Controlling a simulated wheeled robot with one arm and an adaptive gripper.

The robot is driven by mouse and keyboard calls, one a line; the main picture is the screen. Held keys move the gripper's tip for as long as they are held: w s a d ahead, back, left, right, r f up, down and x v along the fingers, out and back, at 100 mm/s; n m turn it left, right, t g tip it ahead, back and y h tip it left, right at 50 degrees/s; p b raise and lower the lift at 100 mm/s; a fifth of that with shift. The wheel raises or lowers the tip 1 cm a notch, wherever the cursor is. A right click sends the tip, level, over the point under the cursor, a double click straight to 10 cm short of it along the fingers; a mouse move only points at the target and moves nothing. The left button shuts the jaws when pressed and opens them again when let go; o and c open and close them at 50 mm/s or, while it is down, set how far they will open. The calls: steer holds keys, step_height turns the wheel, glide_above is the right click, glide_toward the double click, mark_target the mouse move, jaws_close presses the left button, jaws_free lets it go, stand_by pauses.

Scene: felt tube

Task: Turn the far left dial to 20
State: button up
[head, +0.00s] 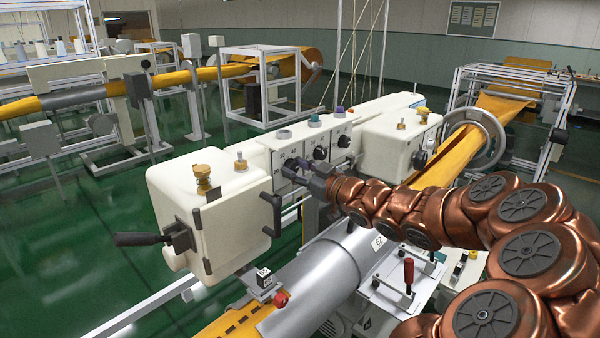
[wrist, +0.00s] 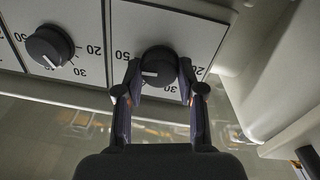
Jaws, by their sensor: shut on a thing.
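The far left dial (head: 290,163) is a black round knob on a white panel of the cream machine, beside the left cream housing. In the wrist view the same dial (wrist: 158,66) sits between my gripper's fingertips (wrist: 160,80). My gripper (head: 294,172) is shut on it, one finger on each side. The wrist view is turned over, with numbers inverted. The dial's white mark shows at the knob's left lower side in that view. The 50 lies to its left, the 30 below and the 20 to the right. My left finger hides part of the scale.
A second dial (wrist: 50,46) stands beside the held one, and it also shows in the head view (head: 320,153). A third dial (head: 343,141) is farther right. The left cream housing (head: 215,210) has a black side handle (head: 272,214) close to my gripper. A silver tube (head: 315,275) runs below.

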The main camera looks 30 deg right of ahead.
steer(key=n+b, duration=0.1)
steer(key=b, duration=0.1)
steer(key=n+b, duration=0.1)
steer(key=b, duration=0.1)
steer(key=shift+f+n, duration=0.3)
steer(key=shift+f, duration=0.1)
steer(key=n+b, duration=1)
steer(key=b, duration=0.1)
steer(key=n+y+b, duration=0.1)
steer(key=n+b, duration=0.8)
steer(key=b, duration=0.3)
steer(key=n+b, duration=1)
steer(key=b, duration=0.1)
steer(key=shift+d+n+y, duration=0.25)
steer(key=shift+n+y, duration=0.05)
steer(key=shift+y, duration=0.1)
steer(key=shift+r+n+b, duration=0.15)
steer(key=shift+n+b, duration=1.25)
steer(key=shift+n, duration=0.7)
steer(key=shift+r, duration=0.1)
steer(key=o, duration=1.1)
